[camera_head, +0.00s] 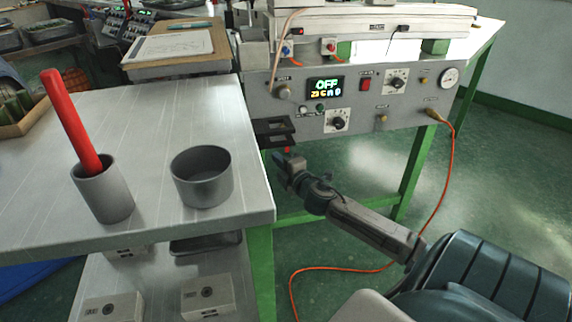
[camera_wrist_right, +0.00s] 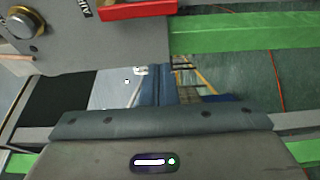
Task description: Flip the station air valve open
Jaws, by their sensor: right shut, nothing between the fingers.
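The wax injection station (camera_head: 300,80) has a grey front panel with a small display reading OFF. A small red part (camera_head: 287,150), which looks like the air valve lever, shows under the panel's lower left edge, just above my right gripper (camera_head: 286,165). In the right wrist view a red lever (camera_wrist_right: 140,10) crosses the top edge beside an upside-down AIR label. My right gripper (camera_wrist_right: 156,84) is shut and empty below the lever in that picture. I cannot tell whether they touch. My left gripper is not in view.
A grey table (camera_head: 140,130) on the left holds a grey cup (camera_head: 105,195) with a red stick and a round grey bowl (camera_head: 202,178). A dark bracket (camera_head: 274,133) juts out near the gripper. An orange cable (camera_head: 440,190) hangs to the floor.

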